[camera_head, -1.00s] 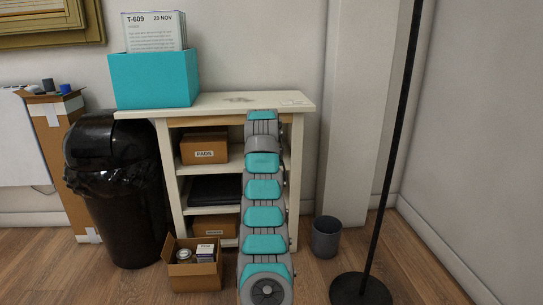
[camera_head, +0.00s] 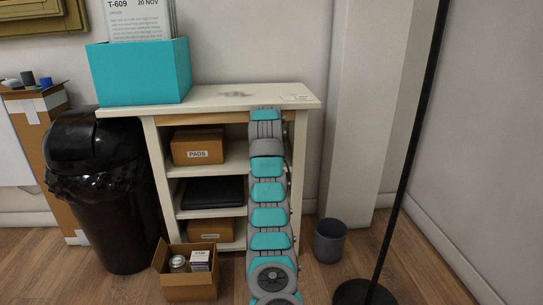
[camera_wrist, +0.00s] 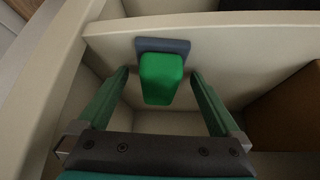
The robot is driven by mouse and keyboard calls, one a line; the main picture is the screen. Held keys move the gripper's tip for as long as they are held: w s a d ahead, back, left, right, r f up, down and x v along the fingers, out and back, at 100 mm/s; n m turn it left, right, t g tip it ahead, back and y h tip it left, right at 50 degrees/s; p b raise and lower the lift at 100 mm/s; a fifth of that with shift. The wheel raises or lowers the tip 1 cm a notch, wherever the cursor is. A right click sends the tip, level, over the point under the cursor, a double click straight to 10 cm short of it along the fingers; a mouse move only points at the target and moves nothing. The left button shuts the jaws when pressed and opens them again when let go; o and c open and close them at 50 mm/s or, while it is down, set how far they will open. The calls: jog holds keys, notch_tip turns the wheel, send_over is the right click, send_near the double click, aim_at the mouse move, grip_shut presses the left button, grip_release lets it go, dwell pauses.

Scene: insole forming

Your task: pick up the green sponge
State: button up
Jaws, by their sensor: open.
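The green sponge (camera_wrist: 161,79) shows in the wrist view, a bright green block in front of a dark blue-grey flat piece (camera_wrist: 163,46) at a pale shelf board. My gripper (camera_wrist: 158,78) is open, with one green finger on each side of the sponge. The fingers look apart from it, with a gap on both sides. In the head view my arm reaches up to the right part of the cream shelf unit (camera_head: 210,101); there my gripper and the sponge cannot be seen.
Pale shelf walls and boards close in around my gripper. A brown box (camera_wrist: 288,108) stands at the right in the wrist view. The head view shows a PADS box (camera_head: 197,147), a black bin (camera_head: 105,215), an open carton (camera_head: 190,289), a grey basket (camera_head: 330,241) and a lamp pole (camera_head: 408,160).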

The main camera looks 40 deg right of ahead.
jog(key=shift+w, duration=0.1)
jog(key=c, duration=1.4)
